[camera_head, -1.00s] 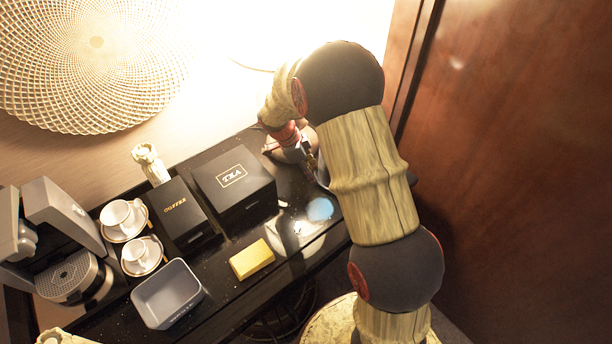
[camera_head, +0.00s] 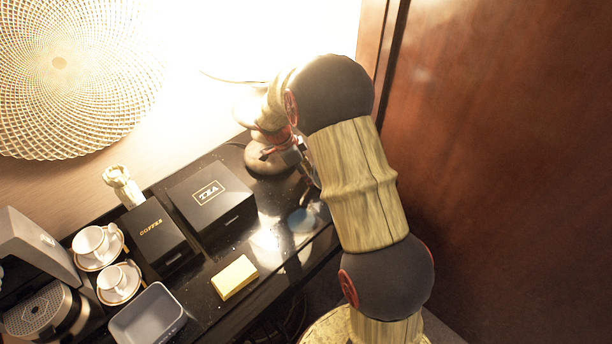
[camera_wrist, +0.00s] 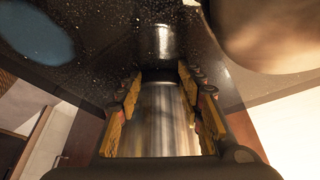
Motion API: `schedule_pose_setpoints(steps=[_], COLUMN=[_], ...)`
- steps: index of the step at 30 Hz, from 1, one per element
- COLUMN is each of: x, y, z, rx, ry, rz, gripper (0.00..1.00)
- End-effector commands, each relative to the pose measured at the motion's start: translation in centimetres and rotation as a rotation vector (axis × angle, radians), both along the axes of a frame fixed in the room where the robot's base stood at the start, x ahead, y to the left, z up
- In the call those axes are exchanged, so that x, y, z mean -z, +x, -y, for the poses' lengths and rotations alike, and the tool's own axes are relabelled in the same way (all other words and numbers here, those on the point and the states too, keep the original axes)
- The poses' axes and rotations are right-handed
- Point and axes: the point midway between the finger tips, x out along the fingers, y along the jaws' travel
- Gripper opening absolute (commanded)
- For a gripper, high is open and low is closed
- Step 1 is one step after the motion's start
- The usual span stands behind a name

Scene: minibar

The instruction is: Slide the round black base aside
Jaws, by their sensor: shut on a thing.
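My gripper (camera_wrist: 160,80) is in the wrist view, its yellow, dark-padded fingers on both sides of a shiny silver cylinder (camera_wrist: 155,120) with a dark round end. The fingers are shut on it. The dark end is close to the glossy black top; I cannot tell whether it touches. A flat round bluish-grey disc (camera_wrist: 35,30) lies apart at the upper left; it also shows in the head view (camera_head: 302,220). I cannot tell which of these is the round black base. In the head view my arm mostly hides the gripper and the cylinder.
A rounded lamp-like base (camera_head: 265,158) stands close by my gripper. The TEA box (camera_head: 225,215), COFFEE box (camera_head: 160,240), yellow block (camera_head: 234,277), grey bin (camera_head: 147,318) and cups stand leftward. A brown wooden panel (camera_head: 500,180) is to the right.

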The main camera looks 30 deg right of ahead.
Motion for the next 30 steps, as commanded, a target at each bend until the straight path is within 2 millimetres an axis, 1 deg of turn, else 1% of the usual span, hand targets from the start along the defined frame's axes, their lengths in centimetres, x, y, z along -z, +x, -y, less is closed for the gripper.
schedule_pose_setpoints(steps=[1, 2, 3, 12, 14, 23, 26, 29, 30], x=[0.6, 0.6, 0.6, 0.4, 0.4, 0.0, -0.8, -2.3, -3.1], y=[-0.3, -0.2, -0.2, -0.1, -0.1, 0.1, 0.3, 0.5, 0.6], z=[0.1, 0.1, 0.1, 0.0, 0.0, -0.1, -0.3, -0.9, -1.2], rx=[0.000, 0.000, 0.000, 0.000, 0.000, 0.000, -0.001, -0.002, -0.003], ry=[0.002, 0.002, 0.002, 0.001, 0.001, 0.000, 0.000, -0.001, -0.001], rz=[-0.008, -0.008, -0.008, -0.005, -0.004, 0.001, 0.004, 0.007, 0.009], gripper=[0.05, 0.05, 0.39, 0.56, 0.58, 0.58, 0.58, 0.58, 0.58])
